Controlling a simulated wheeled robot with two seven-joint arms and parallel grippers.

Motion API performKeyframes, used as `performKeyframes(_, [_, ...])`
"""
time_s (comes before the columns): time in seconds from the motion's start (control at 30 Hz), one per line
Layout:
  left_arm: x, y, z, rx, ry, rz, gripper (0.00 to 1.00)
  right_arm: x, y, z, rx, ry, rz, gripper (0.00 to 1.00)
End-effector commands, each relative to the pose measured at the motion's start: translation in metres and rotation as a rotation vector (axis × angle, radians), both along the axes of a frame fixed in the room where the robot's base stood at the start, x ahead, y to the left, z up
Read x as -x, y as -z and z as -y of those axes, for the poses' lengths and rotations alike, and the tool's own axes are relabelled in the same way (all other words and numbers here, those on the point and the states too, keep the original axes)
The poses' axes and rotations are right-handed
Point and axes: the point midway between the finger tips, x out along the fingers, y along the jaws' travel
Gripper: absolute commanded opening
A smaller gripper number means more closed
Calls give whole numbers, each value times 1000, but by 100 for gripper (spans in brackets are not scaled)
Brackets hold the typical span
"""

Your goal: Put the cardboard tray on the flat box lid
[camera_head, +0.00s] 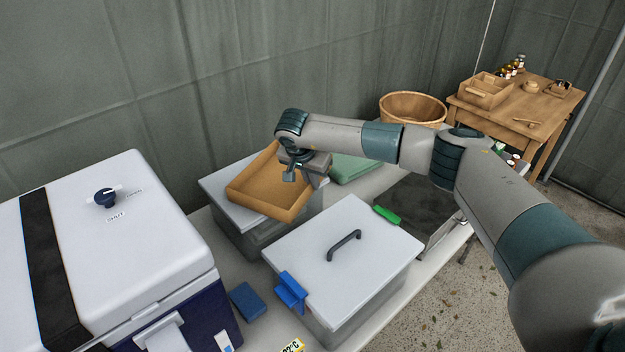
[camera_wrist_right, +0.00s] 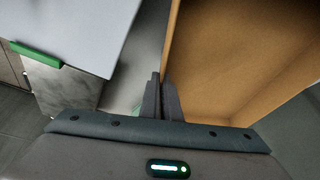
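The cardboard tray (camera_head: 262,182), brown and open-topped, is over the rear box, whose flat white lid (camera_head: 216,187) shows to the tray's left and is partly hidden by it. The tray looks slightly tilted; I cannot tell whether it touches the lid. My right gripper (camera_head: 303,176) is at the tray's right wall. In the right wrist view, its fingers (camera_wrist_right: 162,98) are close together with the wall of the tray (camera_wrist_right: 240,60) between them. My left gripper is not in view.
A box with a handled white lid (camera_head: 330,256) stands in front. A large cooler (camera_head: 130,230) is at left, with a blue block (camera_head: 248,301) beside it. A green cloth (camera_head: 352,168) lies behind the right gripper. A round basket (camera_head: 412,106) and wooden table (camera_head: 520,110) are farther back.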

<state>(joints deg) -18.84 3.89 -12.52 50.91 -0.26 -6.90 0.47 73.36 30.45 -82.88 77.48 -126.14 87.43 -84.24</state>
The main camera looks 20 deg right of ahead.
Motion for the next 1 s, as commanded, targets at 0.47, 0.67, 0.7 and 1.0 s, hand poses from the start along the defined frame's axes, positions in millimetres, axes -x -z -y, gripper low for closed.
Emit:
performKeyframes(0.47, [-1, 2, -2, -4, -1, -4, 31, 0, 4, -1, -1, 0, 1, 0])
performKeyframes(0.67, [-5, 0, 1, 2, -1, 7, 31, 0, 4, 0, 0, -1, 0, 22])
performKeyframes(0.7, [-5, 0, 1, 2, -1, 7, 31, 0, 4, 0, 0, -1, 0, 22])
performKeyframes(1.0, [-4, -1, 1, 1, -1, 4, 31, 0, 3, 0, 0, -1, 0, 22])
